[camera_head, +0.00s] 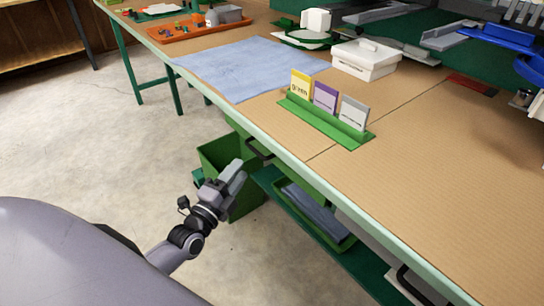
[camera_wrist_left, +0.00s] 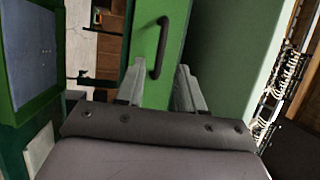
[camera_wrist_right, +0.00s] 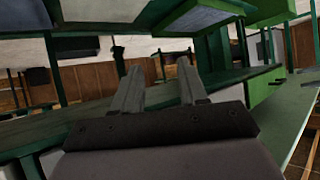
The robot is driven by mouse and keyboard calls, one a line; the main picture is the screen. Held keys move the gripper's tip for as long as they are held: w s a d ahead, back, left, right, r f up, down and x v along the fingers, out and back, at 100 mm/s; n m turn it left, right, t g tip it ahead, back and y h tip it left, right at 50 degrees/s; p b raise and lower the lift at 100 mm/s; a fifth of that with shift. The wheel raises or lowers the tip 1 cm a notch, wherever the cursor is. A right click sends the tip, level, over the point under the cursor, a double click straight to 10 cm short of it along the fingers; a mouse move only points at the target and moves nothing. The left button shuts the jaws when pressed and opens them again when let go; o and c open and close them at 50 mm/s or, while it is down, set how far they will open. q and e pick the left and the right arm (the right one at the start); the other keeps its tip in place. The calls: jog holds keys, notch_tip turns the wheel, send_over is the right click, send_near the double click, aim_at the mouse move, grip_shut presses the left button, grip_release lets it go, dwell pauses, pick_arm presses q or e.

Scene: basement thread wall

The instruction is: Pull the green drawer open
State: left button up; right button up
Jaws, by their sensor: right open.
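The green drawer (camera_wrist_left: 172,75) shows its front with a black bar handle (camera_wrist_left: 158,48) in the left wrist view. In the head view the handle (camera_head: 259,149) sits just under the workbench's front edge, and the drawer looks closed. My left gripper (camera_head: 238,168) is open in front of the bench. In the left wrist view the near end of the handle appears between the fingertips (camera_wrist_left: 160,68) of my left gripper; I cannot see contact. My right gripper (camera_wrist_right: 160,66) is open and empty in the right wrist view, and outside the head view.
A green bin (camera_head: 245,200) stands below, close to my left gripper. A lower shelf (camera_head: 268,180) carries a tray of blue cloth. Another black handle (camera_head: 412,287) is further right. The workbench (camera_head: 430,160) holds a green card rack (camera_head: 325,120), blue mat (camera_head: 245,65) and white box (camera_head: 364,62).

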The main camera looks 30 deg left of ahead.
pick_arm(q)
jog(key=w+r+b, duration=0.1)
jog(key=w, duration=0.6)
jog(key=shift+r+b, duration=0.15)
jog(key=shift+b, duration=0.2)
grip_shut()
